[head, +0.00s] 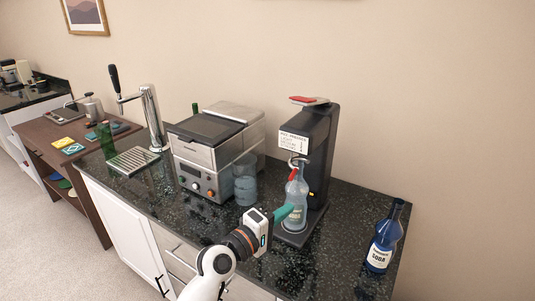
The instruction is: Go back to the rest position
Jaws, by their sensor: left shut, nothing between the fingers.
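My left gripper (286,213) comes in from the bottom middle, above the front of the dark counter. Its teal fingers are shut and empty, and they point right at the clear bottle (298,190). They overlap the lower part of the bottle in the picture; I cannot tell if they touch it. The bottle stands upright in the black soda machine (322,150), with a red part near its neck. My right gripper is not in view.
The counter (345,235) also holds a blue soda bottle (383,240) at right, a clear ribbed container (245,183), a steel machine (195,165) and a beer tap (152,115). A brown table (50,135) stands at left.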

